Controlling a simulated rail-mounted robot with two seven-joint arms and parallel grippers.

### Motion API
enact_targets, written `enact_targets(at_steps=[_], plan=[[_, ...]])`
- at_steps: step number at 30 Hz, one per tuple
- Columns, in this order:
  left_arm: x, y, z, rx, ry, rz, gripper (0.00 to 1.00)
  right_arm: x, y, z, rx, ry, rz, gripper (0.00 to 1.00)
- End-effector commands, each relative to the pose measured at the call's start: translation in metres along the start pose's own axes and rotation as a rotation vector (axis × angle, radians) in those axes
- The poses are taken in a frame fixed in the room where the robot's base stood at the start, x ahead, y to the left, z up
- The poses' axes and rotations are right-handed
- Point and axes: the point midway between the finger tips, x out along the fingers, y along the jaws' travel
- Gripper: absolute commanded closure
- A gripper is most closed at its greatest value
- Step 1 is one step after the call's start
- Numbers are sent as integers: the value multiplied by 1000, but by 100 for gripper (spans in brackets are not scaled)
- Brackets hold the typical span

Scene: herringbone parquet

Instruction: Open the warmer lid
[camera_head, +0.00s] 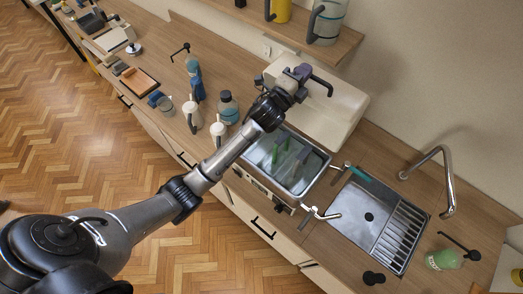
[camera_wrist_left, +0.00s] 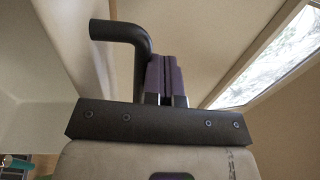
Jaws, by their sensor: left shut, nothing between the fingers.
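My left gripper (camera_head: 302,71) is at the lid's upper edge beside the handle. Its purple fingers (camera_wrist_left: 166,76) are shut together with nothing between them; whether they touch the handle or lid is unclear. My right gripper is not in view.
A sink (camera_head: 367,217) with a curved tap (camera_head: 446,178) lies to the right. A wall shelf (camera_head: 300,36) with a jug (camera_head: 327,22) is above the lid.

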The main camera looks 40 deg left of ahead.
Motion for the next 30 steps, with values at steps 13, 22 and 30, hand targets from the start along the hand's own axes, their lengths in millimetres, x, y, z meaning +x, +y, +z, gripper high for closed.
enact_targets(at_steps=[13,22,30], plan=[[2,1,8,3,-11,1,100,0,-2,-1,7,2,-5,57],[-3,-6,5,2,-7,1,100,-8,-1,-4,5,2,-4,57],[-31,-30,-6,0,10,-2,100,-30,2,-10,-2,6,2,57]])
